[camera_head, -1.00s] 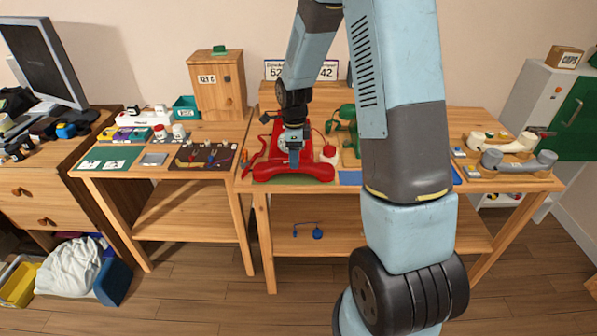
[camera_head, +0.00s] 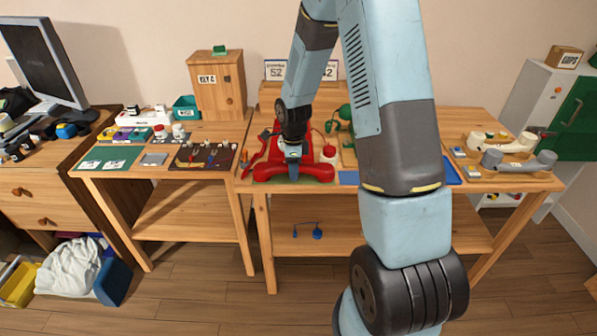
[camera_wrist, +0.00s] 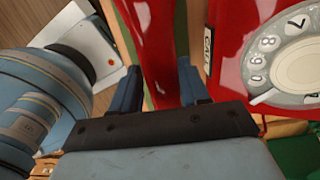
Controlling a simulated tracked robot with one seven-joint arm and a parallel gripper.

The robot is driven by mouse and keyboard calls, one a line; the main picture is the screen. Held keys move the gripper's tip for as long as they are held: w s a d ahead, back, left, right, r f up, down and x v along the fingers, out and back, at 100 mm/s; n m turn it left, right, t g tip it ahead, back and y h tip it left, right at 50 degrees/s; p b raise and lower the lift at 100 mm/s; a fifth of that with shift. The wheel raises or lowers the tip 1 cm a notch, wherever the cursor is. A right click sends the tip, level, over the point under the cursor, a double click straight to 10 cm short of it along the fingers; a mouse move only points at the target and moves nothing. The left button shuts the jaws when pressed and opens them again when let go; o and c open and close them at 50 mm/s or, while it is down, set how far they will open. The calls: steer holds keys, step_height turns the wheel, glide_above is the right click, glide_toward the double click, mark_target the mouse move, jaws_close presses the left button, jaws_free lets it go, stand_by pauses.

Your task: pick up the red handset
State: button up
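The red handset (camera_head: 317,172) lies along the front of the red dial phone (camera_head: 268,158) on the middle table. It also shows in the wrist view as a glossy red bar (camera_wrist: 157,40). My gripper (camera_head: 293,174) is lowered over the middle of the handset. In the wrist view my gripper (camera_wrist: 159,88) has its two blue fingers apart, one on each side of the handset; I cannot tell whether they touch it. The white dial (camera_wrist: 290,68) of the red phone is right of the fingers. The fingertips are partly hidden in the head view.
A green phone (camera_head: 346,116) stands behind and right of the red one. A grey handset (camera_head: 519,160) and a cream handset (camera_head: 505,143) lie at the table's right end. A blue handset (camera_head: 318,233) rests on the lower shelf. The left table holds a dark board (camera_head: 203,157).

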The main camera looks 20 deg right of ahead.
jaws_close()
stand_by(0.3)
